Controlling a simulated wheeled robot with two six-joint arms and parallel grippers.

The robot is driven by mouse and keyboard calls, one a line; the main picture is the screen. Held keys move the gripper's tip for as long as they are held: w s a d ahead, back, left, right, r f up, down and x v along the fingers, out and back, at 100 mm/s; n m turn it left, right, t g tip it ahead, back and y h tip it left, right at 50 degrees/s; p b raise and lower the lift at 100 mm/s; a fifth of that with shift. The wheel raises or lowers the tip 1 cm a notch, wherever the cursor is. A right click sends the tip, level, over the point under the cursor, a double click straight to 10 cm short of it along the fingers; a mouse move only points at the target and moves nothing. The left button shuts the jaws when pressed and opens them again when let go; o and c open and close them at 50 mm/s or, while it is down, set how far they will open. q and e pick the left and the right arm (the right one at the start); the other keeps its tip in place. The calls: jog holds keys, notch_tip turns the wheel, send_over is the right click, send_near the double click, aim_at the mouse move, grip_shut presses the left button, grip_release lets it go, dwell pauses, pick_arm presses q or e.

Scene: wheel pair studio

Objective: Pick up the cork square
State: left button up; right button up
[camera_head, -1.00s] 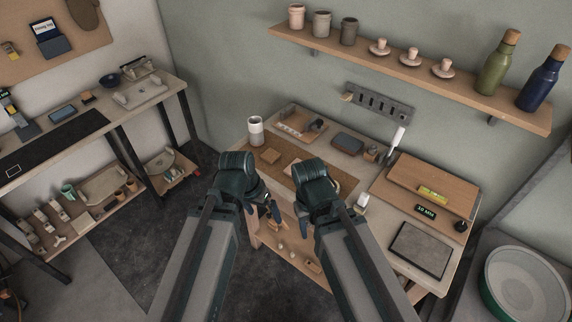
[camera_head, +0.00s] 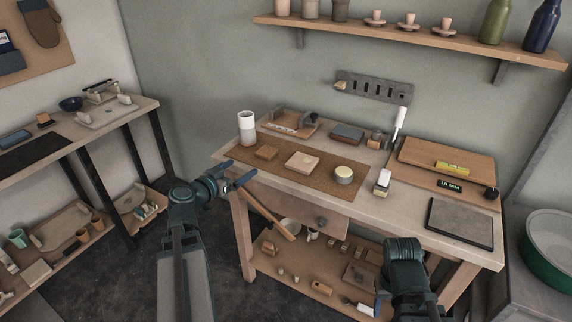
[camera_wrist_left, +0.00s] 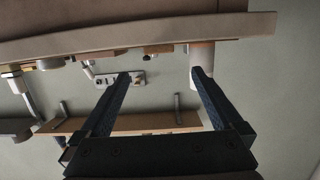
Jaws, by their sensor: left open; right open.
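The cork square (camera_head: 267,153), a small flat brown block, lies on the brown mat (camera_head: 325,176) on the workbench, left of a paler pinkish square block (camera_head: 302,161). My left gripper (camera_head: 241,171) is open and empty at the bench's front left edge, in front of the cork square and apart from it. In the left wrist view its two fingers (camera_wrist_left: 162,77) stand wide apart with nothing between them. I cannot make out the cork square in that view. My right gripper (camera_head: 382,300) is low in front of the bench, mostly hidden behind its own wrist.
A wooden board (camera_head: 440,170) and a dark slab (camera_head: 460,223) cover the bench's right side.

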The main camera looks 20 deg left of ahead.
pick_arm(q)
jog(key=b, duration=0.1)
send_near(266, 151)
jog(key=x, duration=0.3)
jog(key=shift+a+f, duration=0.15)
jog(key=shift+f, duration=0.15)
jog(key=shift+w, duration=0.2)
jog(key=shift+w, duration=0.1)
jog(key=x, duration=0.2)
jog(key=b+x, duration=0.1)
jog(key=x, duration=0.2)
jog(key=shift+w+d+r, duration=0.15)
jog(key=shift+d+r, duration=0.05)
jog(key=shift+d, duration=0.05)
jog(key=shift+c, duration=0.2)
jog(key=c, duration=1.2)
